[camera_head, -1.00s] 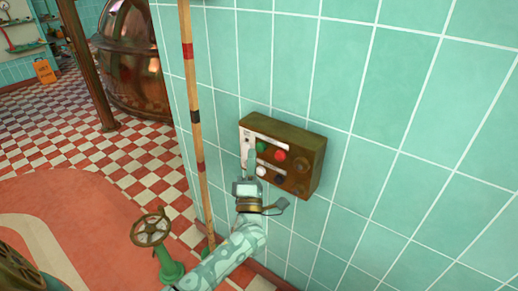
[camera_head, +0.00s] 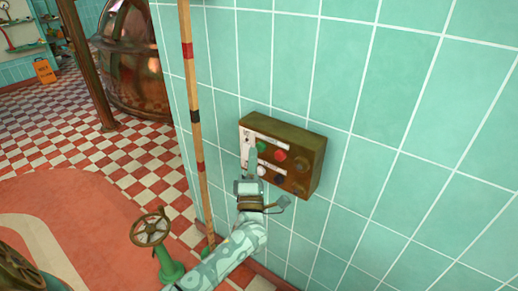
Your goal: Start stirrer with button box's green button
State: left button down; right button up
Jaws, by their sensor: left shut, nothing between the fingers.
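The button box (camera_head: 311,152) is a brown box fixed to the tiled wall, with a pale label strip along its upper left. Its green button (camera_head: 262,147) is at the upper left of the face, with a red button (camera_head: 281,155) to its right. A white button (camera_head: 261,170) and a dark one sit in the row below. My right gripper and the stirrer are not recognisable in view.
A striped wooden pole (camera_head: 194,115) stands left of the box. A green valve with a bronze handwheel (camera_head: 151,229) stands below, left of my forearm. A copper kettle (camera_head: 135,60) is at the back left. The wall right of the box is bare.

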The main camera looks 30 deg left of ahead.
pick_arm(q)
jog(key=shift+w, duration=0.6)
dwell(0.7)
jog(key=shift+s, duration=0.15)
dwell(0.3)
jog(key=shift+s+p, duration=0.3)
jog(key=shift+s, duration=0.45)
jog(key=s+p, duration=0.2)
jog(key=s, duration=0.3)
jog(key=shift+a, duration=0.2)
dwell(0.6)
